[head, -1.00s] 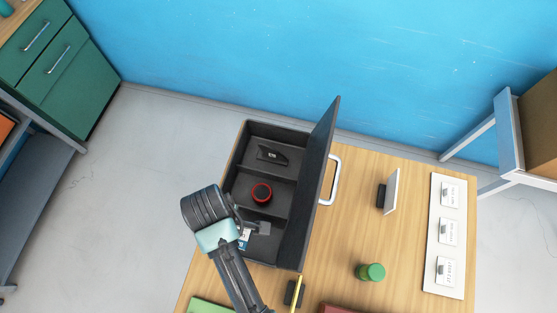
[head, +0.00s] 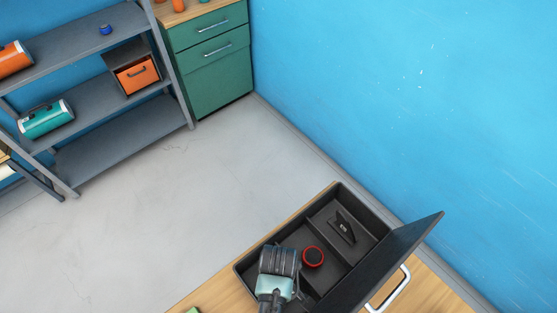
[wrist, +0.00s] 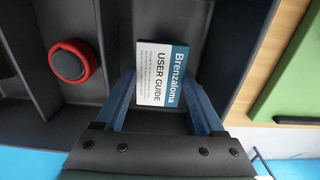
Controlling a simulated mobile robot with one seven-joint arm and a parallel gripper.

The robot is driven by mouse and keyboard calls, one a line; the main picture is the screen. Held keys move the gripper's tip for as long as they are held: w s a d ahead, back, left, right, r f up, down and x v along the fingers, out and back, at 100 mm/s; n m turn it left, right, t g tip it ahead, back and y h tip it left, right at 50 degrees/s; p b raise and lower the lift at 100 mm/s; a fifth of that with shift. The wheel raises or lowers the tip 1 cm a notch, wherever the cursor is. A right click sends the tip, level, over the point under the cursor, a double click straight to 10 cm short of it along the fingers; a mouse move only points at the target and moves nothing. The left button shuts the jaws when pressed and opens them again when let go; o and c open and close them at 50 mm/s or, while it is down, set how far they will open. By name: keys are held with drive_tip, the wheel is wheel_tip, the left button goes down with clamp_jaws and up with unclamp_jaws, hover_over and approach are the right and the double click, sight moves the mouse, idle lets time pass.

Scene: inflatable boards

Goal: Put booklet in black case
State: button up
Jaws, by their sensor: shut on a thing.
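The black case (head: 242,268) lies open on the wooden table in the head view, its lid (head: 392,264) tilted up on the right. The booklet (wrist: 165,85), white and dark blue with "Brenzaloma USER GUIDE" on it, shows in the wrist view between the two blue fingers of my gripper (wrist: 158,98). The gripper is shut on it, over the case's near compartment. Whether the booklet touches the compartment floor is unclear. In the head view my own wrist hides the booklet and the fingertips.
A red-rimmed black round thing (head: 313,257) sits in the middle compartment, and a black piece (head: 342,228) in the far one. A silver handle (head: 388,291) sticks out from the lid. A green thing (wrist: 292,75) lies on the table beside the case. Grey shelves (head: 95,108) stand far left.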

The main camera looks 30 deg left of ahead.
drive_tip(key=shift+f, duration=1.3)
drive_tip(key=shift+f, duration=0.15)
drive_tip(key=o, duration=1.5)
wheel_tip(320, 180, up, 12)
drive_tip(key=shift+r, duration=0.15)
